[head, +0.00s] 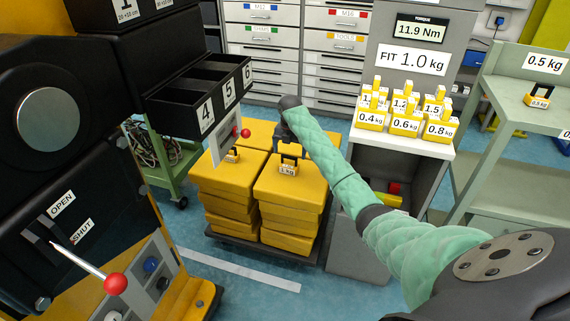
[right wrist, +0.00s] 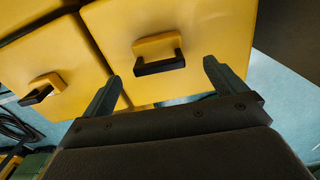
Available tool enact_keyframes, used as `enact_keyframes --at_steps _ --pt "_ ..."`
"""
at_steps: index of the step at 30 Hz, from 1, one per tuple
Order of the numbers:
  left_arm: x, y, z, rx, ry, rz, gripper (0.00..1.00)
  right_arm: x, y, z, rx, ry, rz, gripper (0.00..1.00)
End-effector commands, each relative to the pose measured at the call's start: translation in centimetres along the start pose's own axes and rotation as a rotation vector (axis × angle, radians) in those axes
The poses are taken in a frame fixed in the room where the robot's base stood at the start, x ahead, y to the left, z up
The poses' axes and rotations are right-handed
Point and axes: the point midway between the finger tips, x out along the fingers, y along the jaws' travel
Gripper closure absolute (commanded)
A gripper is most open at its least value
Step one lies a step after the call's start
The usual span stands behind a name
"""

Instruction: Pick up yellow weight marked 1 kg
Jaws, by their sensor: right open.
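My left gripper is not in view.
A second small weight (head: 232,155) sits on the left stack. A black machine with bins numbered 4, 5 and 6 (head: 205,95) stands left of it, with a red-knobbed lever (head: 115,284) in front. At right are a stand with several yellow weights (head: 405,124) and a shelf (head: 510,85).

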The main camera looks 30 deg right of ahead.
Motion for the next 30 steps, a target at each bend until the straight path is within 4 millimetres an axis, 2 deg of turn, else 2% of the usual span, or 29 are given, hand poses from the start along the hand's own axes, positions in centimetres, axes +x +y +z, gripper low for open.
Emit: enact_keyframes --at_steps 6,11,21,29,30 --pt "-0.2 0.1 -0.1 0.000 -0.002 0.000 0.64 2.1 0.0 0.0 0.001 0.002 0.000 0.04" --pt "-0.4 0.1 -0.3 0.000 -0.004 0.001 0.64 3.0 0.1 0.0 0.001 0.001 0.000 0.04" --pt "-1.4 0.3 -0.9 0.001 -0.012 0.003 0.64 7.1 0.2 0.1 0.000 0.001 -0.001 0.04" --pt "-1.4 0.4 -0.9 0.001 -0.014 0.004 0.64 7.5 0.2 0.2 0.000 0.000 0.000 0.04" --pt "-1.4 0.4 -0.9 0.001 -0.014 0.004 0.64 7.5 0.2 0.2 0.000 0.000 0.000 0.11"
